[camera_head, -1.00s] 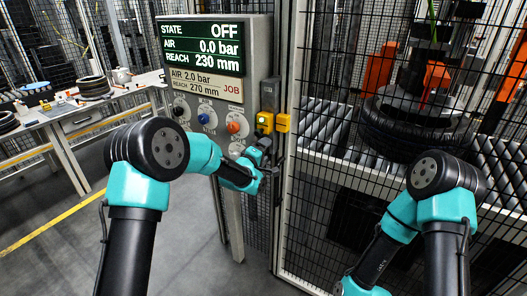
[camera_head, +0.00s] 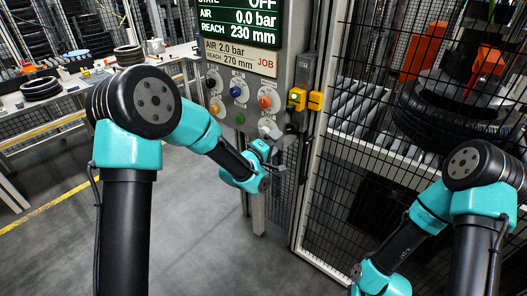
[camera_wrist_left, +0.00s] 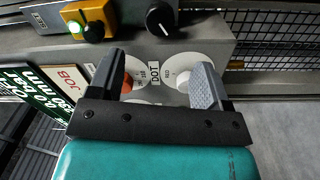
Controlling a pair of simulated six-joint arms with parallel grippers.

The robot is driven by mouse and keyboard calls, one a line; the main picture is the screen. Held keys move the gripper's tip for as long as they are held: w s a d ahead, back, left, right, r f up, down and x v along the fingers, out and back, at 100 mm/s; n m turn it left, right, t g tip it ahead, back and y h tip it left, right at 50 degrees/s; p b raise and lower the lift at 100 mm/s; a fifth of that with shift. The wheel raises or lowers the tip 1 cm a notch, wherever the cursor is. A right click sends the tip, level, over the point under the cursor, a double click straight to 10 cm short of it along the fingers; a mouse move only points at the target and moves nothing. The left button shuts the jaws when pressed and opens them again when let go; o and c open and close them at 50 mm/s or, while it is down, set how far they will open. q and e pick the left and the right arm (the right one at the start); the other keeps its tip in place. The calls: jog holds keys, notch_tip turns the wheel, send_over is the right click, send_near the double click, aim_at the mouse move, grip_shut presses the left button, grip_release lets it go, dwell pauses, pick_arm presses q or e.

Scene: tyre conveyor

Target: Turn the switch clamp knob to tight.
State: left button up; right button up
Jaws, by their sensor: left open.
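The control panel (camera_head: 225,75) carries several round dial knobs. There is a blue knob (camera_head: 235,91), an orange knob (camera_head: 264,101), a green one (camera_head: 239,119) and a white one (camera_head: 265,126). Their labels are too small to read, so I cannot tell which is the clamp knob. My left gripper (camera_head: 284,140) is near the panel's lower right corner. In the left wrist view its open fingers (camera_wrist_left: 158,82) stand over the panel face, with the white knob (camera_wrist_left: 183,80) by the right finger and the orange knob (camera_wrist_left: 126,85) by the left. My right gripper is out of view.
A workbench (camera_head: 75,85) stands at the left.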

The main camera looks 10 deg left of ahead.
pick_arm(q)
jog(key=v, duration=0.5)
jog(key=shift+s, duration=0.2)
jog(key=c, duration=0.3)
jog(key=s+n, duration=0.1)
jog(key=n, duration=0.1)
jog(key=s+n+y, duration=0.1)
jog(key=n, duration=0.2)
jog(key=s+n, duration=0.1)
jog(key=n, duration=0.2)
jog(key=shift+s+d+r+y, duration=0.1)
jog(key=shift+r+y, duration=0.2)
jog(key=shift+y, duration=0.1)
